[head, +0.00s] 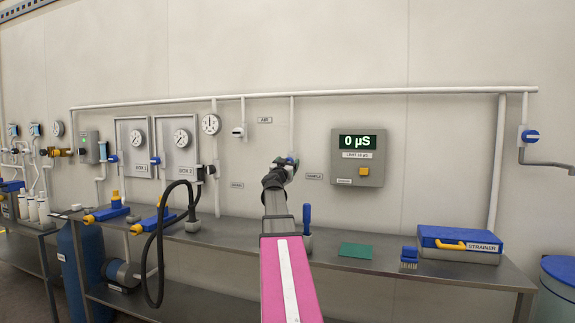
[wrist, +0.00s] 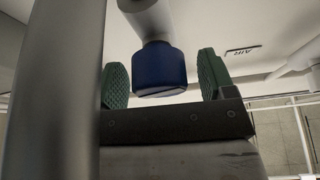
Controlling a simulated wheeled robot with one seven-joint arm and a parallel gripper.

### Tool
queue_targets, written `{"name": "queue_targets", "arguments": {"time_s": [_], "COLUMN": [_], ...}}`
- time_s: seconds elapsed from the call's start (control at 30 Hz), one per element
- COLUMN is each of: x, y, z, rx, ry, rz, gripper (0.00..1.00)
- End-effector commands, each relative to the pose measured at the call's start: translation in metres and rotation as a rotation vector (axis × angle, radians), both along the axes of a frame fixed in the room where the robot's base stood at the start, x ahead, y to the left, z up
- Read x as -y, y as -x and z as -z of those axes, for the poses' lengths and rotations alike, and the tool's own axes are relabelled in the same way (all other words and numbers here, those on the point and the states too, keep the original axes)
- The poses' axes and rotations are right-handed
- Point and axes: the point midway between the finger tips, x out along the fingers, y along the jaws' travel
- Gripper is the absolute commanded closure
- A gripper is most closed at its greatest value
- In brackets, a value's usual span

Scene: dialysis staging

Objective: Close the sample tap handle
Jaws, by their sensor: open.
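The blue sample tap handle (wrist: 159,70) shows in the wrist view as a short blue cylinder on a white pipe. My gripper (wrist: 163,76) is open, with one green pad to the left and one to the right of the blue part. A gap shows at the right pad; the left pad appears close, and contact cannot be told. In the head view my gripper (head: 288,161) is at the wall below the vertical white pipe (head: 292,120), beside the SAMPLE label (head: 314,176). My arm and gripper hide most of the tap there.
A grey meter box (head: 358,158) reading 0 µS is on the wall to the right. A black hose (head: 158,240) loops at left.

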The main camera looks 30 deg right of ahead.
Motion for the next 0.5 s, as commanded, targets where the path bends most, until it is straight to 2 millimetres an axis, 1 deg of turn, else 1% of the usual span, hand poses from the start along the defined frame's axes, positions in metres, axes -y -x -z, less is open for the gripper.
{"name": "queue_targets", "arguments": {"time_s": [0.07,0.1,0.17,0.2,0.23,0.27,0.4,0.5], "x": [-0.0002,-0.0002,-0.0002,-0.0002,-0.0003,-0.0003,-0.0003,-0.0004], "y": [0.0003,0.0003,0.0003,0.0003,0.0003,0.0003,0.0002,-0.0006], "z": [0.0002,0.0002,0.0002,0.0002,0.0003,0.0003,0.0002,0.0], "rx": [0.0,0.0,0.0,0.0,0.0,0.0,0.007,0.062], "ry": [0.0,0.0,0.0,0.0,0.0,0.0,-0.006,-0.053], "rz": [0.0,0.0,0.0,0.0,0.0,0.0,0.0,0.0], "gripper": [0.24,0.27,0.47,0.6,0.7,0.74,0.73,0.73]}}
